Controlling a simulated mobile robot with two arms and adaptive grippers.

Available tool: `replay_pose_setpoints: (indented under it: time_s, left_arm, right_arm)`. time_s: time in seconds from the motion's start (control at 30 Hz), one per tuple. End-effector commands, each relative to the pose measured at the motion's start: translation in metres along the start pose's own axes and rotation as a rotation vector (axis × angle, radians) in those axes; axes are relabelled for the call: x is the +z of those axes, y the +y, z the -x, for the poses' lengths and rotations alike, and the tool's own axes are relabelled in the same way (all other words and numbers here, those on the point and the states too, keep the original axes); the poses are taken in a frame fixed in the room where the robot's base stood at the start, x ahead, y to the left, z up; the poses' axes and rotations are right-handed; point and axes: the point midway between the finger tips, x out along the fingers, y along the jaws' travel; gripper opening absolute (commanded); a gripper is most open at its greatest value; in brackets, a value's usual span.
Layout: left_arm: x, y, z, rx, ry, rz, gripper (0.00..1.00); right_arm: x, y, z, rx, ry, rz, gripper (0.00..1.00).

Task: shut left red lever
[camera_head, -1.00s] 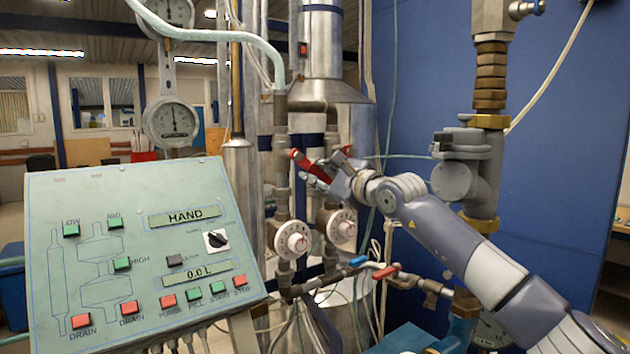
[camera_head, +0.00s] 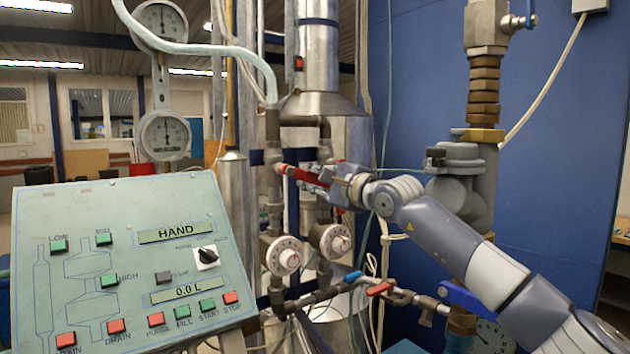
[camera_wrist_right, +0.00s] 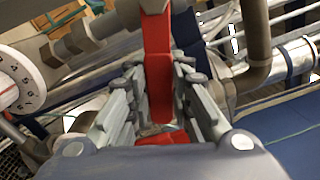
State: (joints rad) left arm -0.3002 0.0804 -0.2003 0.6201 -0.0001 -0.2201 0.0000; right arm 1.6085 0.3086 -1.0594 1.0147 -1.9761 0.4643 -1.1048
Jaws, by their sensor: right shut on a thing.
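The left red lever (camera_head: 302,175) is on the left vertical pipe, above the left white dial, and points right with a slight downward slope. My right gripper (camera_head: 326,181) is at the lever's right end, reached from the right. In the right wrist view the red lever (camera_wrist_right: 157,75) runs between the two grey fingers of the right gripper (camera_wrist_right: 158,100), which are shut on it. A bit of red behind the gripper, near the right pipe, is mostly hidden; I cannot tell what it belongs to. My left gripper is not in view.
Two white dials (camera_head: 284,255) sit below on the pipes. A blue handle (camera_head: 353,276) and a small red handle (camera_head: 380,288) are lower right. A green control panel (camera_head: 125,265) fills the lower left. A thick brass and grey pipe (camera_head: 485,80) stands at right.

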Motion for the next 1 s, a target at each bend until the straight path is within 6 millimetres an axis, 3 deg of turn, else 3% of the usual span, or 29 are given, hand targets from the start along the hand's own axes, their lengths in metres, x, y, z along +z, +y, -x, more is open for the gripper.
replay_pose_setpoints:
  time_s: [0.13,0.17,0.23,0.67,1.0]
  left_arm:
    - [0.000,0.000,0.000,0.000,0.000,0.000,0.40]
    - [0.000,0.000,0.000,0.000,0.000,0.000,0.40]
    - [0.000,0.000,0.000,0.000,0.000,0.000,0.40]
    - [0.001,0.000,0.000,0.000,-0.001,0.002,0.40]
    - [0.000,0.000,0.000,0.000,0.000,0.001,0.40]
  right_arm:
    - [0.000,-0.003,0.001,-0.005,0.002,0.015,0.00]
    - [0.000,-0.003,0.001,-0.005,0.002,0.015,0.24]
    - [0.000,-0.003,0.001,-0.005,0.002,0.014,0.40]
    - [0.000,-0.001,0.003,-0.002,0.000,0.006,0.41]
    - [-0.001,-0.001,0.041,-0.003,0.000,0.007,0.41]
